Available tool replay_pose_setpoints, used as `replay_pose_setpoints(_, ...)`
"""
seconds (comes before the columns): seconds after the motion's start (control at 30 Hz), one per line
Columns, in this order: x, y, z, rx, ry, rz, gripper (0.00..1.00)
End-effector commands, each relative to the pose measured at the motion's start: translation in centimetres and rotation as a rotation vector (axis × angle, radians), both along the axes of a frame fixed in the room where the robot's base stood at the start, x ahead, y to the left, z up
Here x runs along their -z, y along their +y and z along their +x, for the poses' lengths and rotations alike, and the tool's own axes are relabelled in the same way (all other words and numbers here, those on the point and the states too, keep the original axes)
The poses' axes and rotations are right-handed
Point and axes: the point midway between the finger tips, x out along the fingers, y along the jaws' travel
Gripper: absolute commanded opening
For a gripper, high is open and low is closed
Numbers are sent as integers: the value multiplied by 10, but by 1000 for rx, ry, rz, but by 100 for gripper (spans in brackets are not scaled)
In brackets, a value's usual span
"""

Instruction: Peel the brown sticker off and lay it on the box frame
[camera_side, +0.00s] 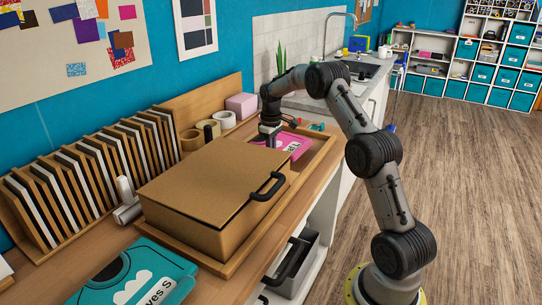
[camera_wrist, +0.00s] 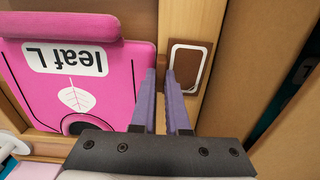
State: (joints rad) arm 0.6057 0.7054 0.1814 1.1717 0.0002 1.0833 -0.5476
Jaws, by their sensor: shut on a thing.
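The brown sticker (camera_wrist: 190,68) is a small brown patch with a white border, seen in the wrist view beside my right fingertip, over the wooden box frame (camera_wrist: 173,16). My gripper (camera_wrist: 162,76) has two purple fingers close together, shut at the sticker's left side. A narrow brown bit shows between the tips; the exact hold is small and partly hidden by the fingers. I cannot tell whether the sticker touches the frame. In the side view my gripper (camera_side: 268,145) points down beside the pink pouch (camera_side: 289,145), and the sticker cannot be made out.
The pink pouch, labelled "leaf L", lies left of my fingers in the wrist view (camera_wrist: 110,90). A large cardboard box (camera_side: 210,190) with a black handle stands in front. Tape rolls (camera_side: 224,119) and a pink block (camera_side: 241,105) stand behind. A teal pouch (camera_side: 130,275) lies at front left.

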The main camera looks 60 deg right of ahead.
Motion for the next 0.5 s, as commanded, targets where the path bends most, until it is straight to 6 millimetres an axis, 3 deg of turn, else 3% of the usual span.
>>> replay_pose_setpoints(0.3, 2, 0, 0, 0, -1, 0, 0)
replay_pose_setpoints(0.33, 2, 0, 0, 0, -1, 0, 15)
replay_pose_setpoints(0.5, 2, 0, 0, 0, -1, 0, 45)
